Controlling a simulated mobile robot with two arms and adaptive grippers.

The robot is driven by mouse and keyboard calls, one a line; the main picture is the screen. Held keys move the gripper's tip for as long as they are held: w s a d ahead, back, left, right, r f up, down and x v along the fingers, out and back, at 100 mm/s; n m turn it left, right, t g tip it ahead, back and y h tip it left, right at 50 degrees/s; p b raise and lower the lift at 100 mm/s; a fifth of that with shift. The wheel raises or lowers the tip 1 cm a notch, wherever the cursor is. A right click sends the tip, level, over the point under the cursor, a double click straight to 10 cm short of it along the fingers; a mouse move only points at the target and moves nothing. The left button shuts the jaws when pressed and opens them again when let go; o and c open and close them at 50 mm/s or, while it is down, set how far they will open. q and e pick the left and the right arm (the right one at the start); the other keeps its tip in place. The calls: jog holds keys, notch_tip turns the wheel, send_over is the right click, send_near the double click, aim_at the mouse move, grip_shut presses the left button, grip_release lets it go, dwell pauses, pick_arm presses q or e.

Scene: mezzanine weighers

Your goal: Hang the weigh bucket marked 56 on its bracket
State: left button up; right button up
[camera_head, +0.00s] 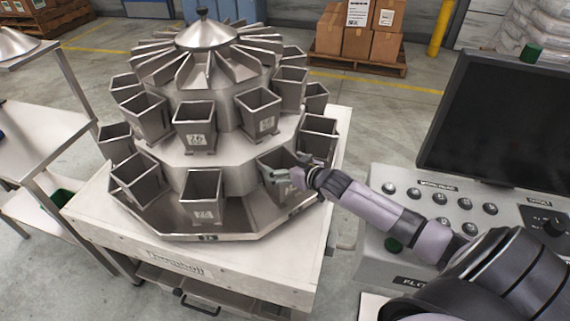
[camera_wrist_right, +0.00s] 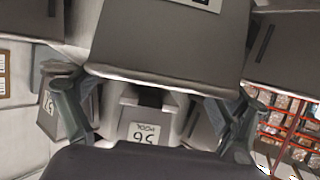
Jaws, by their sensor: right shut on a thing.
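My right gripper (camera_head: 288,172) is shut on a grey metal weigh bucket (camera_head: 272,162) at the lower right of the round weigher. The bucket looks upright, close against the lower row; I cannot tell whether it touches its bracket. In the right wrist view its grey wall (camera_wrist_right: 165,45) fills the top, between the two fingers (camera_wrist_right: 155,110). Its own label is cut off there. Beyond its edge, a white label (camera_wrist_right: 144,136) on a smaller grey part appears upside down and seems to read 56. My left gripper is out of view.
Neighbouring buckets hang close by: an upper one (camera_head: 258,110) above and a lower one (camera_head: 203,196) to the left. A control console (camera_head: 400,226) with a dark screen (camera_head: 505,125) stands at the right, near my arm.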

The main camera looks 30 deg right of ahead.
jog(key=shift+f, duration=0.3)
dwell(0.4)
jog(key=o, duration=1.6)
jog(key=shift+o, duration=0.3)
jog(key=v, duration=1.2)
